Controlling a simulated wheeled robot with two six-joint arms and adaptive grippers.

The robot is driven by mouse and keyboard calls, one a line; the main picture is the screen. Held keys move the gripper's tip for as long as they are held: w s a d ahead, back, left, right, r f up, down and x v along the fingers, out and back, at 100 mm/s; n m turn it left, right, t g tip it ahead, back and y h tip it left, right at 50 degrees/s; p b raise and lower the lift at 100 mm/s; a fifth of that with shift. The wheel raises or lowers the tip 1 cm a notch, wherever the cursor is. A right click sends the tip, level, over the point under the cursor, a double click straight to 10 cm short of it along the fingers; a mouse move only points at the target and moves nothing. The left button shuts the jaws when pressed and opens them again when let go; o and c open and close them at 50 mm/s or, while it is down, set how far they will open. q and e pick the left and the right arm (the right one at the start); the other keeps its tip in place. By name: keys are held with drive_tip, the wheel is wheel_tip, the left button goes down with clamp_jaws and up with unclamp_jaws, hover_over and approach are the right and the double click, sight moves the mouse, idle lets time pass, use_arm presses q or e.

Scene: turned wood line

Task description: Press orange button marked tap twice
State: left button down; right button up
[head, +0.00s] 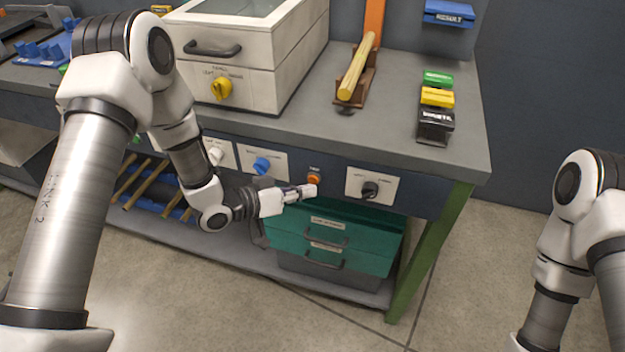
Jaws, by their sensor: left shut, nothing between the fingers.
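My left gripper (312,190) is shut and empty. Its fingertips are just below the button in the picture, overlapping its lower edge; I cannot tell whether they touch it. My right arm stands at the right edge, and its gripper is out of the picture.
A black knob (370,189) is right of the button, a blue knob (262,165) left. Green drawers (330,235) stand below. On the bench are a white machine (240,60), a wooden rod (357,68) and coloured blocks (437,97).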

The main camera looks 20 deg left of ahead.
use_arm(q)
drive_tip(key=shift+w, duration=0.25)
drive_tip(key=shift+w, duration=0.35)
idle(0.5)
idle(0.3)
drive_tip(key=shift+s, duration=0.8)
drive_tip(key=s+p, duration=0.1)
drive_tip(key=s, duration=0.4)
drive_tip(key=shift+a, duration=0.1)
idle(1.7)
